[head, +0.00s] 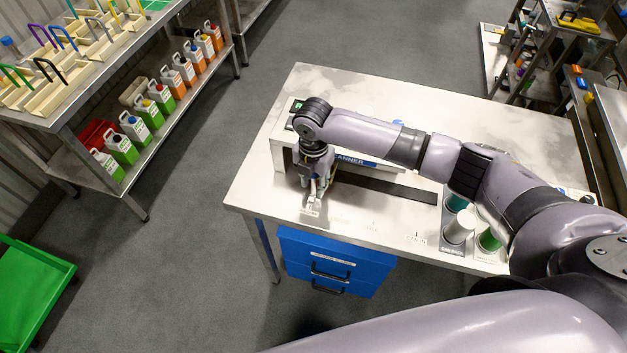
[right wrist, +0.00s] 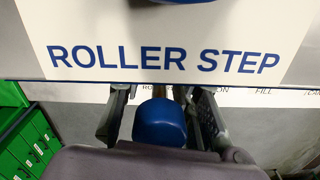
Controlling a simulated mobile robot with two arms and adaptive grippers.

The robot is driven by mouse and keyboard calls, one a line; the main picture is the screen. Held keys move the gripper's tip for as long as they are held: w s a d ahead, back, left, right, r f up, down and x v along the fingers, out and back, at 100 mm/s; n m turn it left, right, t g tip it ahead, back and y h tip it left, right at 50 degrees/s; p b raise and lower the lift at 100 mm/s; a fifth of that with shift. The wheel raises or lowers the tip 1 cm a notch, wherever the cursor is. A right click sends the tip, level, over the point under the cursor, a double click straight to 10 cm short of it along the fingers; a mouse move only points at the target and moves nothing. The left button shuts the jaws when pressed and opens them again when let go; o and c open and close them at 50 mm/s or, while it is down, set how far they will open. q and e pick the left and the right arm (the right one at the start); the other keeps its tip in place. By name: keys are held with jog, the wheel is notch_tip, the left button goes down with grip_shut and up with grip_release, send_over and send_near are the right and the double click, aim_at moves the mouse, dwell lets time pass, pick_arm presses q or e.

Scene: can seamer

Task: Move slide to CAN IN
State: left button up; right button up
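My right gripper (head: 316,192) points down at the left end of the dark slide track (head: 390,190) on the steel table. In the right wrist view its two fingers (right wrist: 163,118) stand apart on either side of a blue knob (right wrist: 160,124), with gaps visible between. The fingers look open; their tips are partly hidden. A white panel (right wrist: 165,58) marked ROLLER STEP fills the top of that view. Small position labels (head: 415,238) run along the table's front edge; the one below the gripper is at the far left. The slide's body is mostly hidden by my gripper. My left gripper is out of view.
A white can (head: 459,227) and a green can (head: 489,241) stand on the right of the table (head: 300,90). Blue drawers (head: 330,258) hang below. Shelves with bottles (head: 160,95) stand left. The front strip of the table is clear between gripper and cans.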

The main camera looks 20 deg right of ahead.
grip_shut()
dwell(0.7)
